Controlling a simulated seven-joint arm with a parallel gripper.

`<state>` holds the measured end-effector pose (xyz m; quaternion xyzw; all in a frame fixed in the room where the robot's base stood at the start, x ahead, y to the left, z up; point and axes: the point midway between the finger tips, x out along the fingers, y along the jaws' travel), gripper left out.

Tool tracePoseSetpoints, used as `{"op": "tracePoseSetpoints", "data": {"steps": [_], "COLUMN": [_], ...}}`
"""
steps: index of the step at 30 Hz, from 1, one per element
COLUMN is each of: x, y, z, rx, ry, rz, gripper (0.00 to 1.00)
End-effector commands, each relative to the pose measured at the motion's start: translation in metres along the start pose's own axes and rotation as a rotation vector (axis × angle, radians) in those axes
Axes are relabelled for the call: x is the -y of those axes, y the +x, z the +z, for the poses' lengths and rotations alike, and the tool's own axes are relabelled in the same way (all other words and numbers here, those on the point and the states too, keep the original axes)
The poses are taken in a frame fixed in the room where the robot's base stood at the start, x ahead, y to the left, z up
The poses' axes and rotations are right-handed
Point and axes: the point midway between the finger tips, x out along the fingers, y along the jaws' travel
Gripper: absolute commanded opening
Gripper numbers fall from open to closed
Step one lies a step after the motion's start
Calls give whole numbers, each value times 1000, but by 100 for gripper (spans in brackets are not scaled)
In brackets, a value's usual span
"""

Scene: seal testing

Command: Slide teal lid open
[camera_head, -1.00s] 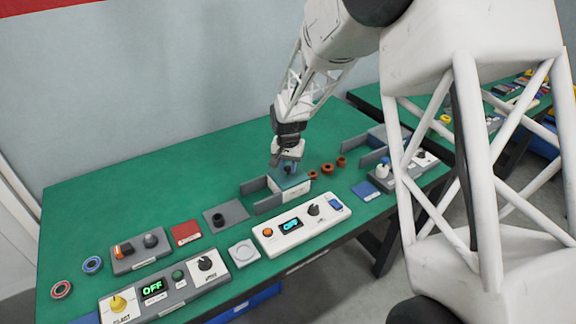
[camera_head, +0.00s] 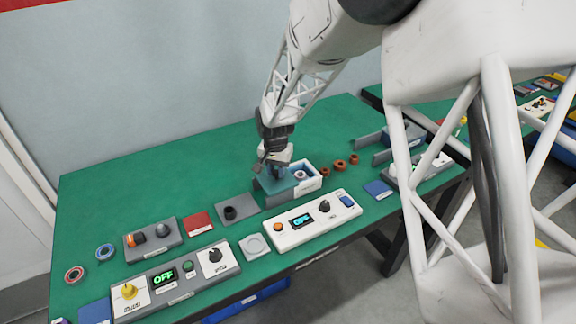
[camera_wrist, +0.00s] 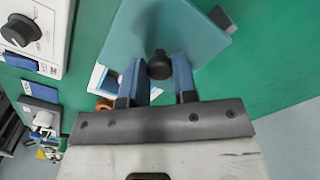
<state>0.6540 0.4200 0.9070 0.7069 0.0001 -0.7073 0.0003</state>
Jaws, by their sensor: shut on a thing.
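The teal lid (camera_head: 270,187) lies over the grey rails left of the white box (camera_head: 312,184). The box's top shows uncovered, with a pale round part (camera_head: 300,175) inside. My gripper (camera_head: 274,172) is above the lid. In the wrist view its blue fingers (camera_wrist: 160,80) are shut on the lid's dark knob (camera_wrist: 159,64), and the teal plate (camera_wrist: 205,40) spreads beyond them. The fingers hide part of the box in the wrist view.
Several brown rings (camera_head: 339,165) lie right of the box. A white control panel (camera_head: 300,222) stands in front. A grey plate with a black ring (camera_head: 231,213) sits just left of the lid. The back of the green table (camera_head: 160,185) is clear.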

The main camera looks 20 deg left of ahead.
Motion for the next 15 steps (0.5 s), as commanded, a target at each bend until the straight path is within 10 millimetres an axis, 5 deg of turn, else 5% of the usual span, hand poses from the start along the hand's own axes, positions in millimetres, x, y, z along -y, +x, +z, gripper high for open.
{"op": "tracePoseSetpoints", "data": {"steps": [12,13,15], "x": [6,6,6], "y": [-1,-1,-1], "z": [5,5,5], "rx": [-1,-1,-1], "ry": [1,1,1], "rz": [-1,-1,-1], "gripper": [0,31,42]}}
